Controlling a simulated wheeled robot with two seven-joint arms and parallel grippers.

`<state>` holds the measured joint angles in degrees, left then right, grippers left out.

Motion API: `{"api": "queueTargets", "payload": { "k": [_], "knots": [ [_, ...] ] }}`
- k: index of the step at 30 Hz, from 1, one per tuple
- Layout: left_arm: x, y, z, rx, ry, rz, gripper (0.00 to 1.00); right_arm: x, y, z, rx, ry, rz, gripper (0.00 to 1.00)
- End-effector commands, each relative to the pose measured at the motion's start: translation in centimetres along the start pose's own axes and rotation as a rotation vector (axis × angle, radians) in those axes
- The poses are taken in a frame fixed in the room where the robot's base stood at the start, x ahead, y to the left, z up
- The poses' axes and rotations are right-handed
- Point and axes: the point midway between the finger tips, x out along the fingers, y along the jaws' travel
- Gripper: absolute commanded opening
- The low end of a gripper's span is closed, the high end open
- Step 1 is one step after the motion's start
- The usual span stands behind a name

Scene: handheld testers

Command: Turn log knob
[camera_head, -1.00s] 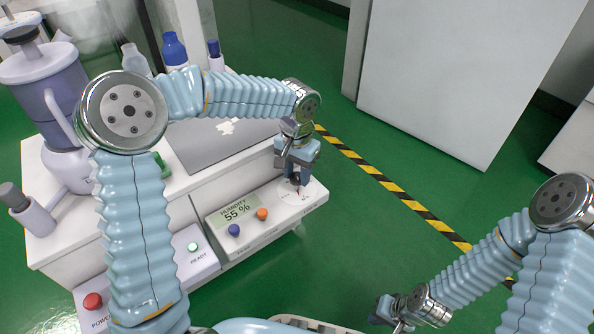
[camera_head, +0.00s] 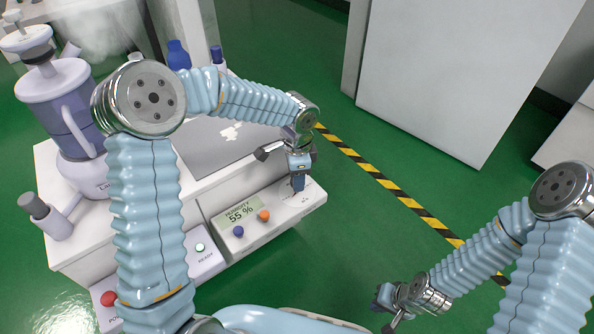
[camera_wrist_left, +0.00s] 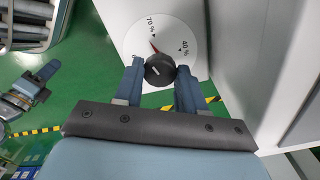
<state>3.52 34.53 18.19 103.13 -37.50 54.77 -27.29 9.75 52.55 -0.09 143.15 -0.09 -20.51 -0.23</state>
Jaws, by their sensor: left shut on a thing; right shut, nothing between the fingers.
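The black round knob (camera_wrist_left: 159,70) sits on a white dial (camera_wrist_left: 184,36) in the left wrist view. The dial has 70 % and 40 % marks, and a red line shows just above the knob. My left gripper (camera_head: 298,188) is over the right end of the white panel in the head view, where it hides the knob. In the left wrist view its two blue fingers (camera_wrist_left: 160,76) are shut on the knob, one at each side. My right gripper (camera_head: 384,311) is shut and empty, low over the green floor, away from the panel.
Beside the dial, the panel has a humidity display (camera_head: 241,212) reading 55 %, a blue button (camera_head: 238,231) and an orange button (camera_head: 264,216). A green READY button (camera_head: 200,247) and a red button (camera_head: 108,298) lie left. A blender-like device (camera_head: 62,100) stands at left.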

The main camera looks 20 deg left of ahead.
Motion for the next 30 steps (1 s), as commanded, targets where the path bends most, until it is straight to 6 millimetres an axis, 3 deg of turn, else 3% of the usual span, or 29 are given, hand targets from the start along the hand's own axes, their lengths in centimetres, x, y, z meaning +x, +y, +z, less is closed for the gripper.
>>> {"api": "queueTargets", "payload": {
  "k": [13,30],
  "knots": [
    [-0.2,0.0,-0.1,0.278,0.003,-0.002,0.09,-1.9,-0.6,-0.1,0.0,0.003,0.002,0.0],
    [-0.1,0.0,-0.1,0.342,0.003,-0.003,0.09,-2.0,-0.8,0.0,-0.002,0.001,0.0,0.0]
  ]
}}
